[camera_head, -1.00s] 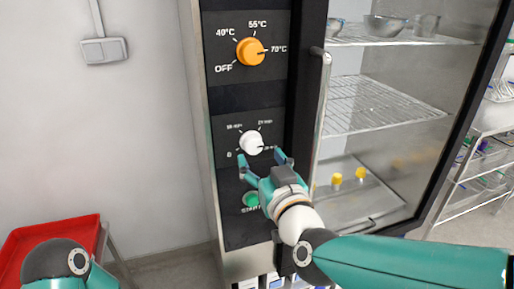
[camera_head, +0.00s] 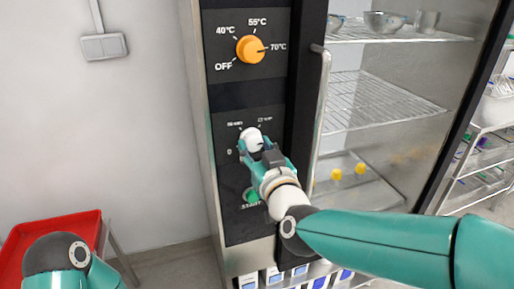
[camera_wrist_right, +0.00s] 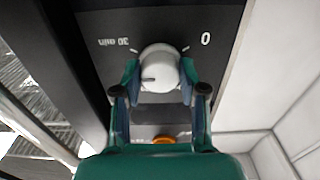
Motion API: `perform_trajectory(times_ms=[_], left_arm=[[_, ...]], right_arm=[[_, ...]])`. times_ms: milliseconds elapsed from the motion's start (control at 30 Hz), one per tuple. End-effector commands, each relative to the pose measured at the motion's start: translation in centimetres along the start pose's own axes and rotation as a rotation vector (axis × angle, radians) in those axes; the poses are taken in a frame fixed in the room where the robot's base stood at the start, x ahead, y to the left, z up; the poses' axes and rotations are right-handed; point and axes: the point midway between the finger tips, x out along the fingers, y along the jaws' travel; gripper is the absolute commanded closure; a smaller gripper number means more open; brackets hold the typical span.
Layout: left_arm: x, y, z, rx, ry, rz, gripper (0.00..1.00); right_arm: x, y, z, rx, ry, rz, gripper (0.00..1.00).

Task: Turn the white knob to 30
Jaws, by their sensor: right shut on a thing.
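The white knob (camera_head: 252,137) is on the dark control panel, below the orange knob. My right gripper (camera_head: 260,150) is shut on it and covers its lower right side in the head view. In the right wrist view, which shows the panel upside down, the white knob (camera_wrist_right: 159,66) sits between the two fingers of my right gripper (camera_wrist_right: 160,80). A short dark line lies on the left part of its face. The "30 min" tick is at its upper left and "0" at its upper right. My left gripper is out of view.
The orange knob (camera_head: 250,49) points near 70°C. A green start button (camera_head: 251,195) is below the white knob, partly hidden by my right gripper. A vertical door handle (camera_head: 322,95) stands close to the right. A red tray (camera_head: 75,228) is at lower left.

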Motion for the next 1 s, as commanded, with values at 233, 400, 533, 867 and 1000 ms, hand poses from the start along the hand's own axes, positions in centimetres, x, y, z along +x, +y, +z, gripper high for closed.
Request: perform_trajectory(times_ms=[233,400,533,867,1000], left_arm=[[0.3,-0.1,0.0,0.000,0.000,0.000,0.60],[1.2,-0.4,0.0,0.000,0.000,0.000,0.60],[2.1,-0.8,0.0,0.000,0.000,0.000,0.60],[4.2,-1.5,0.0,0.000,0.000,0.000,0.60],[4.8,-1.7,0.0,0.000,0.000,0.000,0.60]], right_arm=[[0.0,0.0,0.1,0.017,0.000,0.001,0.93],[0.0,0.0,0.3,0.075,0.001,0.001,0.93],[0.0,0.0,0.3,0.151,0.002,0.001,0.93],[0.0,0.0,0.3,0.380,0.001,0.001,0.93],[0.0,0.0,0.2,0.456,0.001,0.002,0.93]])
